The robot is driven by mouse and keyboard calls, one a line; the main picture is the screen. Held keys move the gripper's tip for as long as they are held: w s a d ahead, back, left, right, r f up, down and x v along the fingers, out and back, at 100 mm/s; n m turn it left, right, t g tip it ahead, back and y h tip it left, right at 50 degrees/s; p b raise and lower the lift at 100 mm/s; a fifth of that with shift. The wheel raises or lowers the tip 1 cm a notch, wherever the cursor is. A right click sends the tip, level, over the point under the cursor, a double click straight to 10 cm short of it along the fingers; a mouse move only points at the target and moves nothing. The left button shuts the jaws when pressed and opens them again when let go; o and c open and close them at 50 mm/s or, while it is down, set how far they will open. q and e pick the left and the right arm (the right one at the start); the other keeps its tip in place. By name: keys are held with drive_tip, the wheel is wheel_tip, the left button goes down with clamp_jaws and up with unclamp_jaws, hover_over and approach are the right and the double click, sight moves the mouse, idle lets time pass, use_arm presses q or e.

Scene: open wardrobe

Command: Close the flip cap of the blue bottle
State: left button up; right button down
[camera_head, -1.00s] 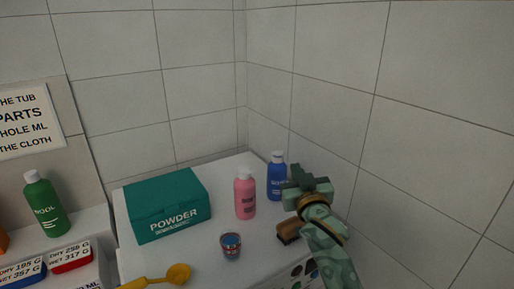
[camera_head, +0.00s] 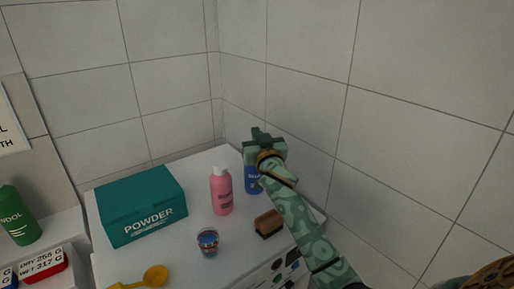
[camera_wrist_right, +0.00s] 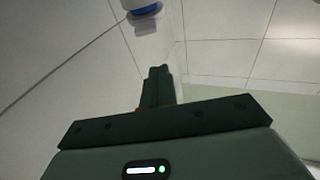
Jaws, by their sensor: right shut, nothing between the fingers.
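The blue bottle (camera_head: 252,182) stands upright on the white top at the back right, near the wall. My right gripper (camera_head: 262,138) is shut and empty, in front of or above the bottle's upper part in the head view. It hides the bottle's cap there, so I cannot tell the cap's state or whether they touch. In the right wrist view, the shut fingers (camera_wrist_right: 158,85) point up the picture, and a blue and white piece (camera_wrist_right: 143,8), seemingly of the bottle, is cut by the top edge, apart from the fingers. My left gripper is not in view.
A pink bottle (camera_head: 221,192) stands left of the blue one. A brown brush (camera_head: 268,223), a small cup (camera_head: 208,242), a yellow scoop (camera_head: 150,277) and a green powder box (camera_head: 142,205) share the white top. Tiled walls close off the back and right.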

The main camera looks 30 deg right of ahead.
drive_tip(key=shift+s+a+f+b, duration=0.1)
drive_tip(key=shift+s+f+b, duration=0.1)
drive_tip(key=shift+f, duration=0.8)
drive_tip(key=shift+s+f+b, duration=0.1)
drive_tip(key=shift+f+b, duration=0.1)
drive_tip(key=shift+f, duration=0.75)
drive_tip(key=f+t+b, duration=0.1)
drive_tip(key=b, duration=0.4)
drive_tip(key=f+t+b, duration=0.1)
drive_tip(key=b, duration=0.4)
drive_tip(key=shift+s+a+f+t+h, duration=0.15)
drive_tip(key=shift+s+f+t+h, duration=0.15)
drive_tip(key=shift+s+h, duration=0.1)
